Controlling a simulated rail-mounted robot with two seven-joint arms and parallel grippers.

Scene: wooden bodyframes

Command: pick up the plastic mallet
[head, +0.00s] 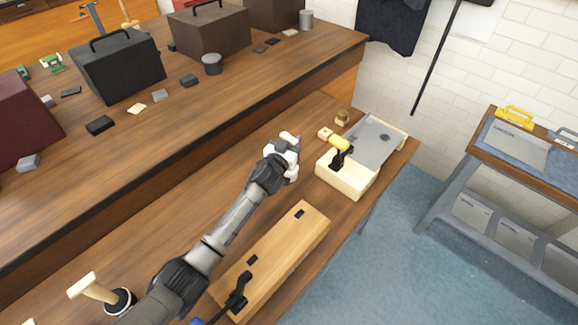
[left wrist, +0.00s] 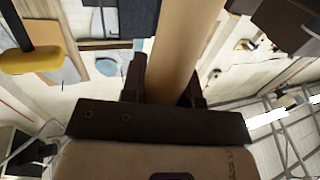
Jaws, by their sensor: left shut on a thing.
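My left gripper (head: 283,152) is above the lower wooden bench, just left of the pale wooden box. In the left wrist view, its dark fingers (left wrist: 163,90) are shut around a smooth, light wooden handle (left wrist: 188,42), which runs up out of the picture. I take this as the handle of the plastic mallet. In the head view only a small pale part shows at the fingers (head: 289,136); the gripper hides the rest, and the mallet's head cannot be made out. My right gripper is not in view.
A wooden block (head: 290,243) lies nearer on the bench. A pale-handled tool (head: 97,290) is at the lower left. Cases stand on the raised shelf (head: 215,95).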

